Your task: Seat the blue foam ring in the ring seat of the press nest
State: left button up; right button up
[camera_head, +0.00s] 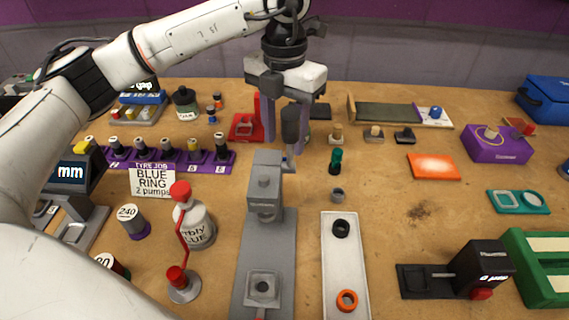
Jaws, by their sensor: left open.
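The grey press (265,185) stands at the middle front. Its press nest (263,287) is a square block with a round seat and a dark centre; I see no blue ring in it. I cannot make out a clearly blue foam ring anywhere. A long white tray (342,265) right of the press bears a black ring (341,228) and an orange ring (347,300). My left gripper (286,138) points down behind the press with its fingers apart; no held thing is clear between them. My right gripper is out of view.
A sign (152,181) reads "TYRE JOB BLUE RING 2 pumps". A small grey ring (338,195) and green peg (335,161) stand behind the tray.

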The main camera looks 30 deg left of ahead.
pick_arm(q)
jog(key=f, duration=0.5)
jog(key=shift+w+f, duration=0.2)
jog(key=shift+w, duration=0.05)
grip_shut()
